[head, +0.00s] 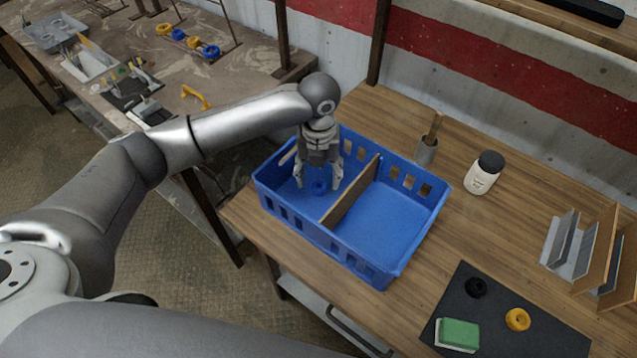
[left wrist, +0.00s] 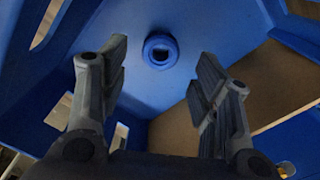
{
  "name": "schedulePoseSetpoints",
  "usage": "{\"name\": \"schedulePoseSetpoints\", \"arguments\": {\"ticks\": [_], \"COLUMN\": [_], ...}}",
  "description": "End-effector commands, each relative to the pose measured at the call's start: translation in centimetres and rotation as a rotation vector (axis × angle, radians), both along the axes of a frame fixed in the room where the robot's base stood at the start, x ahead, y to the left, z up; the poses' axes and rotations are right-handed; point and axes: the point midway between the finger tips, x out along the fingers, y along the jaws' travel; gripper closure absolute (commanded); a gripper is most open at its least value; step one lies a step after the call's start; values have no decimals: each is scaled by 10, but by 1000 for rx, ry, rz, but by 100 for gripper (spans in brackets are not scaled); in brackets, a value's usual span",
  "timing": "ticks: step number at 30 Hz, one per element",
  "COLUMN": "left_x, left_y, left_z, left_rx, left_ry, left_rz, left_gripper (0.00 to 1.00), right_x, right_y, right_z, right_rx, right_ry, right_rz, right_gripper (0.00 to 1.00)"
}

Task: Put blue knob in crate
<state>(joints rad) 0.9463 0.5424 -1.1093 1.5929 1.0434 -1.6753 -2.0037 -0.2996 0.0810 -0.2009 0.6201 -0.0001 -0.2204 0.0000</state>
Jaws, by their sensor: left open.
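The blue crate (head: 392,264) stands on the wooden table, split in two by a brown divider (head: 352,192). The blue knob (head: 319,187) lies on the crate floor in the left compartment. In the left wrist view the knob (left wrist: 160,51) shows as a ring between and beyond the fingertips, apart from both. My left gripper (head: 319,183) points down into that compartment, open and empty, above the knob. In the left wrist view its two fingers (left wrist: 162,88) are spread wide. My right gripper is not in view.
A black mat (head: 490,318) at the lower right holds a black knob (head: 476,288), a yellow knob (head: 517,319) and a green sponge (head: 459,334). A white jar (head: 484,173) and a cup (head: 426,151) stand behind the crate. A side bench holds yellow and blue knobs (head: 187,40).

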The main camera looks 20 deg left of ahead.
Motion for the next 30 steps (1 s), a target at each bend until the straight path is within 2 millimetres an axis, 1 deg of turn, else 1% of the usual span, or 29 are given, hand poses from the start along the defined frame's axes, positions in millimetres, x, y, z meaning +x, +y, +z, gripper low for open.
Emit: {"name": "schedulePoseSetpoints", "arguments": {"ticks": [1,6,9,12,17,30], "left_x": [1,1,1,1,0,0], "left_y": [0,-1,-1,-1,-1,-1], "left_z": [11,47,63,73,80,80], "left_rx": [-2,-2,0,-2,-1,-1], "left_ry": [-6,-5,-3,-1,0,1], "left_rz": [-2,-1,-1,0,0,-1], "left_gripper": [43,43,43,43,43,43], "right_x": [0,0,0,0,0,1], "right_y": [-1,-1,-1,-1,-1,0], "right_z": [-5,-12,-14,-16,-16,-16], "right_rx": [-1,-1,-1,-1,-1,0], "right_ry": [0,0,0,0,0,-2], "right_rz": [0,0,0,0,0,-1], "right_gripper": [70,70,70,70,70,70]}}
